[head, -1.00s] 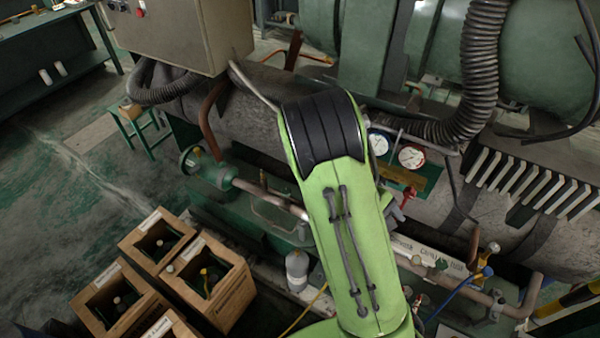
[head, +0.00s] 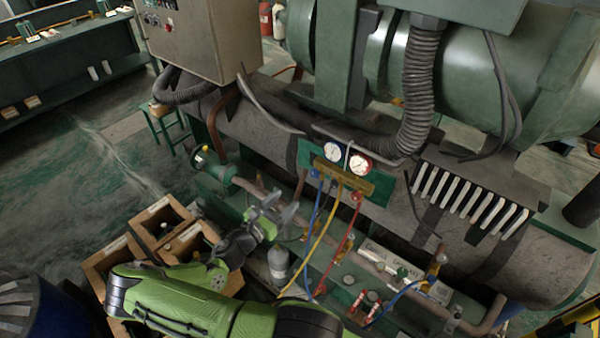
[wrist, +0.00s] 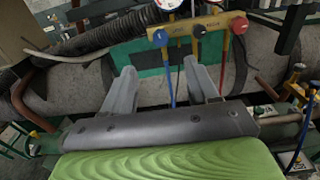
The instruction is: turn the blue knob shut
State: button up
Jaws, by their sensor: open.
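The blue knob (head: 314,173) sits at the left end of the brass gauge manifold (head: 343,180), below two round gauges. In the wrist view the blue knob (wrist: 160,38) is ahead, above the gap between my fingers. A dark knob (wrist: 199,31) and a red knob (wrist: 239,25) are to its right. My gripper (head: 281,204) is open and empty, to the lower left of the manifold and apart from the knob. Both fingers of my gripper (wrist: 162,72) show in the wrist view with nothing between them. The knob's turn position cannot be told.
Blue, yellow and red hoses (head: 327,230) hang from the manifold. A grey bottle (head: 279,264) stands below my gripper. Wooden crates (head: 157,220) are at the lower left.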

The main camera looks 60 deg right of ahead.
aim_at(313, 174)
jog(key=d, duration=0.5)
jog(key=s+d+p, duration=0.1)
jog(key=d, duration=0.4)
jog(key=s+d+p, duration=0.1)
jog(key=d, duration=0.4)
jog(key=shift+s+d+f, duration=0.1)
jog(key=shift+s+d, duration=0.1)
jog(key=c, duration=1)
